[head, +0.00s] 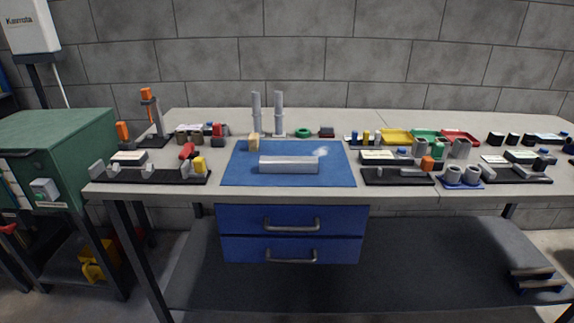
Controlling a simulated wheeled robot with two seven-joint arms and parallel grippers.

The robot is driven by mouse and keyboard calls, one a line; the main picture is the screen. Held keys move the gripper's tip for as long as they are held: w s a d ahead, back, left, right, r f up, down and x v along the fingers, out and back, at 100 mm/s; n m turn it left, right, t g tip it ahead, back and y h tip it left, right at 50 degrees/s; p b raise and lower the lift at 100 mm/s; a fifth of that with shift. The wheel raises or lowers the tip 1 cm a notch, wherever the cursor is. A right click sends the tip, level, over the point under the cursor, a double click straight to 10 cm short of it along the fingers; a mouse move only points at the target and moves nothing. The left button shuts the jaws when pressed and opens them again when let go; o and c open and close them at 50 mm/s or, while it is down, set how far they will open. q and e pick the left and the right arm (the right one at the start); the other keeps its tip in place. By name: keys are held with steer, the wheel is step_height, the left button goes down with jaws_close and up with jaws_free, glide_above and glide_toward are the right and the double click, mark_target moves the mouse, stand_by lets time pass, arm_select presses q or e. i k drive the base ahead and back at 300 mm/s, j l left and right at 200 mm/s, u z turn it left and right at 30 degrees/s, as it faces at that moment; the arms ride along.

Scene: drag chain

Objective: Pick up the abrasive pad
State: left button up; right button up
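No item is clearly recognizable as the abrasive pad at this size. A small dark red and black block (326,132) lies on the workbench (350,120) just behind the blue mat (235,177) and may be it. A tan block (253,142) stands at the mat's back left. A metal channel or bar (289,165) lies across the mat, with a small whitish-blue piece (321,152) at its back right end. Neither of my grippers is in view.
A green ring (303,132) and two upright grey posts (278,113) stand behind the mat. Black fixtures (150,177) crowd the left, with more fixtures, cups and coloured trays (397,136) at right. Blue drawers (291,220) hang below. The mat's front edge is clear.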

mark_target(326, 131)
steer(key=i, duration=1.1)
